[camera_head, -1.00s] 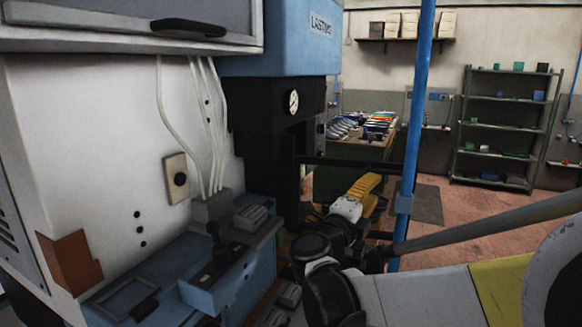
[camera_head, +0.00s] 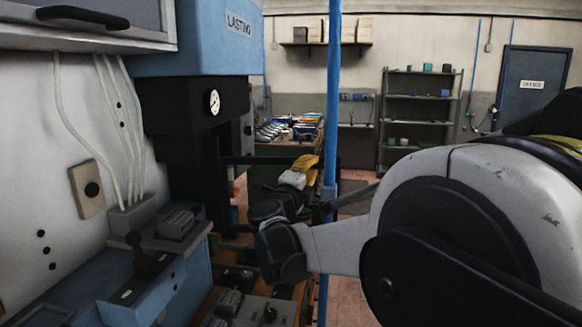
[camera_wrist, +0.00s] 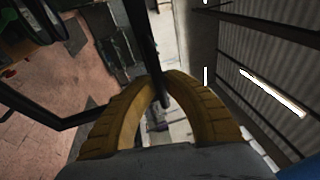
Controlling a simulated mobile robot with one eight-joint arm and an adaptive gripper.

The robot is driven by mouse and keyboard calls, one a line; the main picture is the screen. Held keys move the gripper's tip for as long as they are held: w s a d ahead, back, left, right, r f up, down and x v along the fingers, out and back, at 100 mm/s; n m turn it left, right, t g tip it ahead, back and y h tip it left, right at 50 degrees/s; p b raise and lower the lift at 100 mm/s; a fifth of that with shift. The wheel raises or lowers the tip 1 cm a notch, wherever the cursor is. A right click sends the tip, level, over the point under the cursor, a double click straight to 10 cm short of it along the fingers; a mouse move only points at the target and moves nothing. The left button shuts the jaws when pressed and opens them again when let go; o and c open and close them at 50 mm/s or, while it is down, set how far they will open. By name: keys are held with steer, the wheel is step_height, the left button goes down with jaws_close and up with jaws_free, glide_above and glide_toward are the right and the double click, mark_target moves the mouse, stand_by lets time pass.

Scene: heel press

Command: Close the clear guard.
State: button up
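The clear guard's dark frame shows as a thin black bar (camera_head: 262,159) in front of the press in the head view; its clear pane is hard to make out. In the wrist view, a dark frame bar (camera_wrist: 144,40) runs down between my yellow fingers. My gripper (camera_wrist: 161,86) has its two curved fingers closed in around that bar, one on each side. In the head view, my yellow gripper (camera_head: 305,164) is small, beside the press opening, and its fingertip contact is too small to see.
The blue and black press (camera_head: 190,110) stands at left with a gauge. A blue post (camera_head: 332,110) rises close to my arm. A control box (camera_head: 160,285) with a lever is at lower left. A workbench (camera_head: 285,147) and shelves (camera_head: 420,110) stand behind, with open floor nearby.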

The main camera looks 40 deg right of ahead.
steer(key=shift+w+d+r+n+t+y, duration=0.1)
steer(key=shift+w+d+n+t+y, duration=0.35)
steer(key=shift+w+d+t, duration=0.5)
jaws_close()
steer(key=shift+w+d+n, duration=0.2)
steer(key=shift+d+n, duration=0.05)
steer(key=shift+d, duration=0.1)
steer(key=o, duration=0.7)
jaws_free()
steer(key=v, duration=1.2)
steer(key=shift+s, duration=0.1)
